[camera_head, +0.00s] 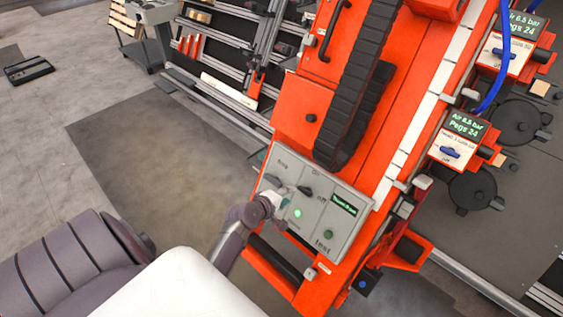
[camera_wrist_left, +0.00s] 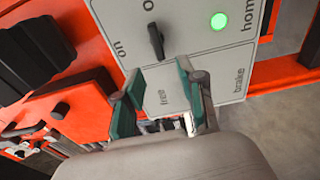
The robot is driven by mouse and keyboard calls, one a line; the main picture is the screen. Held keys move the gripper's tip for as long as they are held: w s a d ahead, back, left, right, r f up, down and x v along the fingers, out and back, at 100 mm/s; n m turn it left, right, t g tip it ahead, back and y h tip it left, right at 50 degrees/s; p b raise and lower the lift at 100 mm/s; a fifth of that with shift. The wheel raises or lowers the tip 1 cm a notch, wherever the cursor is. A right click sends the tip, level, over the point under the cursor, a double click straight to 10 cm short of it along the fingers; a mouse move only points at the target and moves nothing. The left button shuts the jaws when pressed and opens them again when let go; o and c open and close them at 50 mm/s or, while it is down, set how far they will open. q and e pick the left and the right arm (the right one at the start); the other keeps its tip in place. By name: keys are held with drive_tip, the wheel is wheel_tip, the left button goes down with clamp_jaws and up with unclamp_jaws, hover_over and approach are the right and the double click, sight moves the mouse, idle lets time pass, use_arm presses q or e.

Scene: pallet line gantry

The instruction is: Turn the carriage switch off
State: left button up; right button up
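The carriage switch (camera_head: 305,191) is a black knob on the grey control panel (camera_head: 349,228) of the orange machine. In the left wrist view the knob (camera_wrist_left: 156,41) stands just beyond my fingertips. Its handle lies along the line to the label at the picture's top, cut off after "o"; "on" is to its left. In the head view it lies toward "off". My left gripper (camera_wrist_left: 150,80) is open, its teal-padded fingers apart and empty, short of the knob. In the head view the gripper (camera_head: 278,197) covers part of the panel's left side. My right gripper is not in view.
A lit green button (camera_wrist_left: 218,21) labelled "home" is close to the knob. A green "test" button (camera_head: 328,234) and a small display (camera_head: 345,204) are on the panel. A black cable chain (camera_head: 352,100) runs above it. Open floor (camera_head: 150,150) lies to the left.

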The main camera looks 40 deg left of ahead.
use_arm(q)
drive_tip(key=shift+v, duration=1.65)
drive_tip(key=s+d+f+m+g, duration=0.3)
drive_tip(key=s+d+f+m, duration=0.35)
drive_tip(key=f, duration=0.65)
drive_tip(key=s+d+f+m+g, duration=0.3)
drive_tip(key=s+f, duration=0.7)
drive_tip(key=f, duration=0.3)
drive_tip(key=s+d+f+m+g, duration=0.1)
drive_tip(key=s+d+f+m, duration=0.1)
drive_tip(key=s, duration=0.6)
drive_tip(key=s+d+f+m+g, duration=0.1)
drive_tip(key=s+f+m+g, duration=0.1)
drive_tip(key=s+f+m, duration=0.3)
drive_tip(key=s+d+f+m+g, duration=0.2)
drive_tip(key=s+f+m, duration=0.2)
drive_tip(key=s, duration=0.9)
drive_tip(key=shift+d+f, duration=0.3)
drive_tip(key=shift+f, duration=0.05)
drive_tip(key=shift+s, duration=0.1)
drive_tip(key=shift+c, duration=0.3)
